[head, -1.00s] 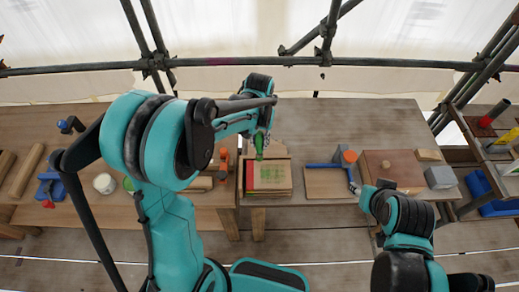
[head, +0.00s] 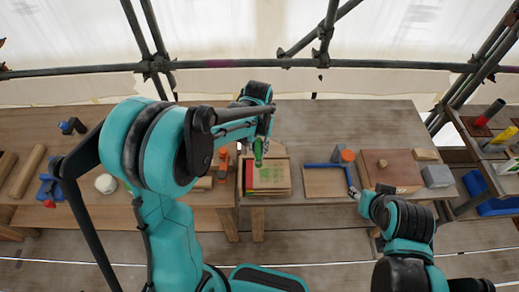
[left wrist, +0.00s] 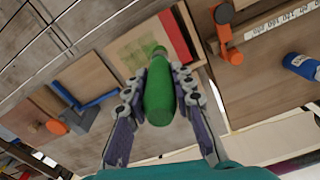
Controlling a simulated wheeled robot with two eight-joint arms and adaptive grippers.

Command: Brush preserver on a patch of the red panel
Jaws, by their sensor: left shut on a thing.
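My left gripper (head: 261,146) is shut on a green bottle-shaped thing (left wrist: 159,92), which also shows in the head view (head: 258,155). It is held above the far part of a light wooden board (head: 287,188). On the board are a red strip (head: 249,176) and a pale patch with green marks (head: 271,175). The wrist view also shows the red strip (left wrist: 175,37) and the patch (left wrist: 135,47), beyond the green thing's narrow end. I cannot tell whether that end touches the board. My right gripper (head: 361,196) is near the blue L-shaped tool (head: 325,166); its fingers are unclear.
A bare wooden board (head: 322,184) lies right of the panel. Further right are a brown box (head: 393,168) and a grey block (head: 437,177). Orange tools (head: 224,156) and a white round pot (head: 106,184) are on the left bench. The bench behind the boards is clear.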

